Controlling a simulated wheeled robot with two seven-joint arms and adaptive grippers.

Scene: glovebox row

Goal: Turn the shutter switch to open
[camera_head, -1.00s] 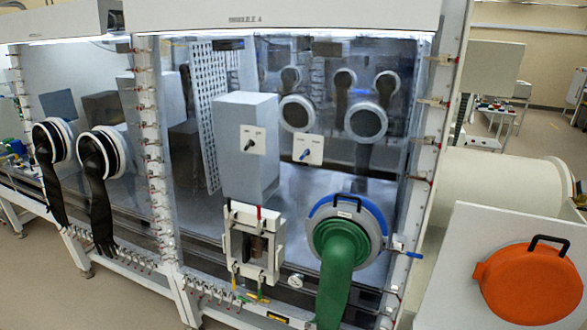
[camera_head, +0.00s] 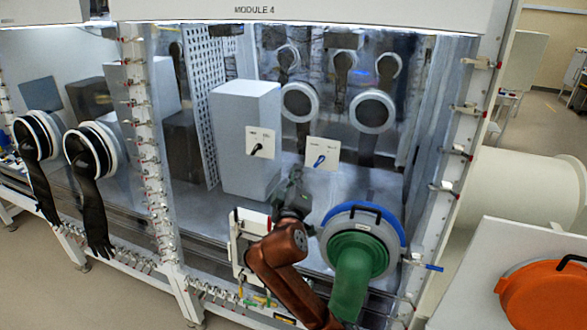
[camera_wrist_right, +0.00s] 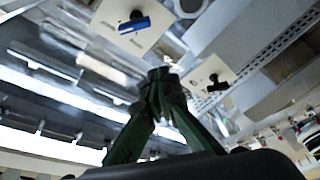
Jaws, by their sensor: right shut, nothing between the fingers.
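Two white switch plates sit on the glovebox front in the head view. The left plate has a black knob (camera_head: 257,149); the right plate has a blue knob (camera_head: 320,160). Their lettering is too small to read, so I cannot tell which one is the shutter switch. My right gripper (camera_head: 296,174) is shut and empty, below and between the two plates. In the right wrist view its closed fingertips (camera_wrist_right: 160,75) are apart from both the blue knob (camera_wrist_right: 134,25) and the black knob (camera_wrist_right: 217,83). My left gripper is not in view.
A blue-ringed port with a green sleeve (camera_head: 356,262) stands right of my arm. A white framed fixture (camera_head: 240,232) is partly hidden behind the arm. An orange round cover (camera_head: 545,295) is at lower right. Black gloves (camera_head: 92,200) hang at left.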

